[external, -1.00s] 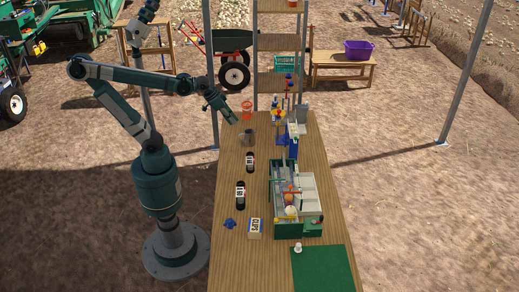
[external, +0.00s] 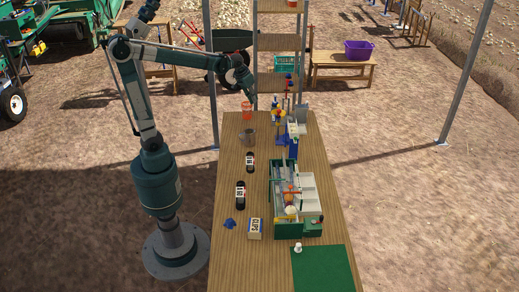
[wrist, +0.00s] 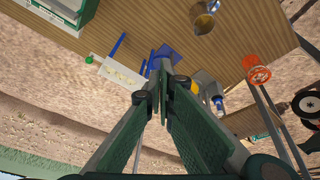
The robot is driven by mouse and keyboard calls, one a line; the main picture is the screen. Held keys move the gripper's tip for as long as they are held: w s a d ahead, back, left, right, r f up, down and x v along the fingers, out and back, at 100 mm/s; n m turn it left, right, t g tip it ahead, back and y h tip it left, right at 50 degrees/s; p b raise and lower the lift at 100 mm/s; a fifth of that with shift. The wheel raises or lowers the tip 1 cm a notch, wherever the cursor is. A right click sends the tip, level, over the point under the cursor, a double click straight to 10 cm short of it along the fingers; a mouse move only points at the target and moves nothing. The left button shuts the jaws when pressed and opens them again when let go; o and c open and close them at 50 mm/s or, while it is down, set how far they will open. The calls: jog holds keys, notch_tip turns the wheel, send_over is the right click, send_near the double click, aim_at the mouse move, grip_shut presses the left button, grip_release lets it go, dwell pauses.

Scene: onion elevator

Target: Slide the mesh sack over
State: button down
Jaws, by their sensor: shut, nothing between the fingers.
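An orange-red mesh item (external: 247,112), which looks like the mesh sack, stands at the far left of the wooden table. In the wrist view the orange mesh (wrist: 257,70) is at the right, near the table's edge. My gripper (external: 252,99) is above the far end of the table, close to the mesh in the external view; the height between them is hard to tell. In the wrist view my gripper's fingers (wrist: 161,78) are together and empty, with the mesh well to their right.
A metal cup (external: 247,136) stands nearer on the table (external: 230,190). Blue and white parts (external: 294,138) stand to the right. A green machine (external: 275,205), dark holders (external: 240,195) and a clips box (external: 254,228) lie nearer. A shelf rack (external: 278,43) rises behind the table.

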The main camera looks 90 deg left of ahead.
jog(key=w+a+f+n+g, duration=0.1)
jog(key=w+a, duration=0.1)
jog(key=a, duration=0.5)
jog(key=w+a+f+n, duration=0.1)
jog(key=w+a+n, duration=0.1)
jog(key=a, duration=0.4)
jog(key=n+g+p, duration=0.1)
jog(key=n+g, duration=0.1)
jog(key=n, duration=0.3)
send_over(247, 102)
jog(key=w+d, duration=0.5)
jog(key=w, duration=0.2)
notch_tip(247, 102, down, 13)
jog(key=s+a+f+n+h, duration=0.1)
jog(key=s+a+f+n, duration=0.1)
jog(key=s+a+f, duration=0.5)
jog(key=a+f+p, duration=0.1)
jog(key=a+f, duration=0.1)
jog(key=a, duration=0.3)
jog(key=shift+a+f+n+g+h, duration=0.25)
jog(key=shift+a+n+g+h, duration=0.05)
jog(key=shift+g, duration=0.1)
jog(key=shift+w+f, duration=0.1)
jog(key=shift+f, duration=0.1)
jog(key=shift+d+f, duration=0.65)
jog(key=shift+f, duration=0.95)
jog(key=shift+d+f, duration=0.65)
jog(key=shift+f, duration=0.9)
jog(key=shift+d+f, duration=0.65)
jog(key=shift+f, duration=0.95)
